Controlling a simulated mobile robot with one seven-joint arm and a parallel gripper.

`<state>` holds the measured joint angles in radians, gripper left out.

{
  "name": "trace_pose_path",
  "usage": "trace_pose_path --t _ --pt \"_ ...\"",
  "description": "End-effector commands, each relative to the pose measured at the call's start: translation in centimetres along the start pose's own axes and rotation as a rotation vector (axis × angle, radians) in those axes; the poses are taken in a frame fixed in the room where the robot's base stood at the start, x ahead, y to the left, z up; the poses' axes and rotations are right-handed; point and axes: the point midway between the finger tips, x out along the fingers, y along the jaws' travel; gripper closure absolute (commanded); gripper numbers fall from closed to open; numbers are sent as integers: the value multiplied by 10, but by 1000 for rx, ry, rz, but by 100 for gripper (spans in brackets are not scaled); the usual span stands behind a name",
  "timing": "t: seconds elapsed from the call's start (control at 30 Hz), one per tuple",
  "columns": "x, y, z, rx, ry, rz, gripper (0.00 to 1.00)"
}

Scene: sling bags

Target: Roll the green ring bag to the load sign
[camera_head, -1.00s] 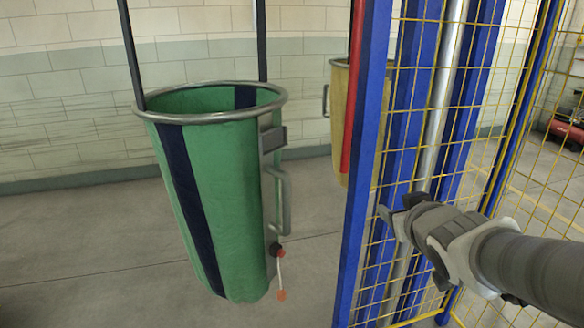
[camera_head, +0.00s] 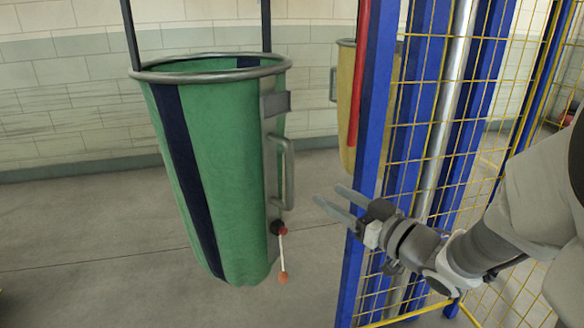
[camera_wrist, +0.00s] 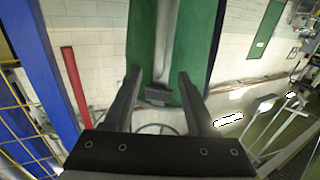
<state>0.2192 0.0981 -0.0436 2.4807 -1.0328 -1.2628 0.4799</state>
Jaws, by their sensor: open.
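The green ring bag (camera_head: 225,170) hangs at left centre in the head view, with a grey metal rim, dark blue stripes and two dark hangers. A grey handle (camera_head: 289,170) stands out from its right side. Below the handle is a small lever with a red-orange tip (camera_head: 283,277). My gripper (camera_head: 329,196) is open and empty, just right of the handle and apart from it in the head view. In the wrist view the bag (camera_wrist: 199,50) and its handle (camera_wrist: 165,45) show beyond the open fingers (camera_wrist: 158,75). I see no load sign.
A blue post (camera_head: 372,130) with a red bar (camera_head: 362,75) and a yellow mesh fence (camera_head: 430,150) stand close beside my arm. A yellow bag (camera_head: 346,105) hangs behind the post. Floor left of the green bag is clear.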

Motion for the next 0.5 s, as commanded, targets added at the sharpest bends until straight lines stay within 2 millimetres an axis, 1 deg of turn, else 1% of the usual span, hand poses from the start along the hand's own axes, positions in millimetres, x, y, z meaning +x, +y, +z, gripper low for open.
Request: trace_pose_path --t 0.03,0.1,0.4,0.5 --pt "12 -1 2 -1 0 -6 43" --pt "28 -1 2 -1 0 -5 43" --pt "93 -1 2 -1 1 -3 43" --pt "112 -1 2 -1 0 -2 43"
